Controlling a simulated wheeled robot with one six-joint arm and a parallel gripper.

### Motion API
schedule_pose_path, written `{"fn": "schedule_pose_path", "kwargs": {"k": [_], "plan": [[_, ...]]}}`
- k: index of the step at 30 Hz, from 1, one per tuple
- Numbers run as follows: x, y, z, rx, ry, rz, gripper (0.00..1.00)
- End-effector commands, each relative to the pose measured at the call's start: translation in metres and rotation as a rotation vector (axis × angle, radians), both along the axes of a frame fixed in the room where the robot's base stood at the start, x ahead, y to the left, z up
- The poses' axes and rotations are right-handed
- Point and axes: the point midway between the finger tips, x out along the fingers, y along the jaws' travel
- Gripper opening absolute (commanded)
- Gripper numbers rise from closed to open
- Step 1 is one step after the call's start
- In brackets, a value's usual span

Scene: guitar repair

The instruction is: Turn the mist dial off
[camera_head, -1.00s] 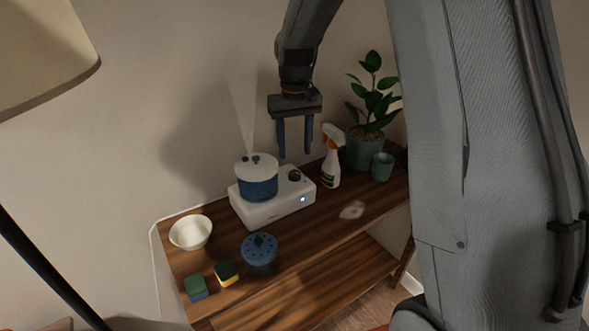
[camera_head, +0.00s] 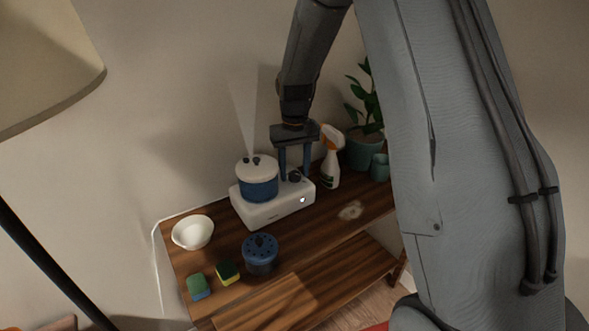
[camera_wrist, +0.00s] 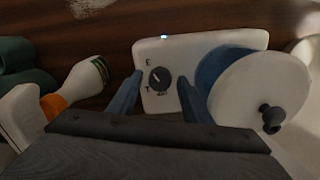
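The mist dial (camera_wrist: 159,79) is a dark round knob on the top of the white humidifier base (camera_head: 268,211). In the head view the dial (camera_head: 295,177) is partly behind my gripper. A blue and white tank (camera_head: 258,181) sits on the base, and mist rises from it. My gripper (camera_head: 294,179) points down with its two blue fingers apart and empty. In the wrist view my gripper (camera_wrist: 157,92) has one finger on each side of the dial, with gaps between; contact is not visible. A small light glows on the base.
A spray bottle (camera_head: 330,163) stands close right of the base, with a potted plant (camera_head: 364,150) and green cup (camera_head: 380,167) beyond.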

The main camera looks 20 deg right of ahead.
Motion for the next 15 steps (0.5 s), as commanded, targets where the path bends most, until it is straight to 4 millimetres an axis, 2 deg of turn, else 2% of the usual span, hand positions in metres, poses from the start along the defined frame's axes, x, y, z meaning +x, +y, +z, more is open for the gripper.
{"fn": "schedule_pose_path", "kwargs": {"k": [1, 6, 15], "plan": [[0.0, 0.0, 0.0001, 0.0, 0.0, 0.0, 0.36], [0.0, 0.0001, 0.0003, 0.0, 0.0, 0.0, 0.07], [0.0001, 0.0001, 0.0007, 0.0, 0.0, 0.033, 0.06]]}}
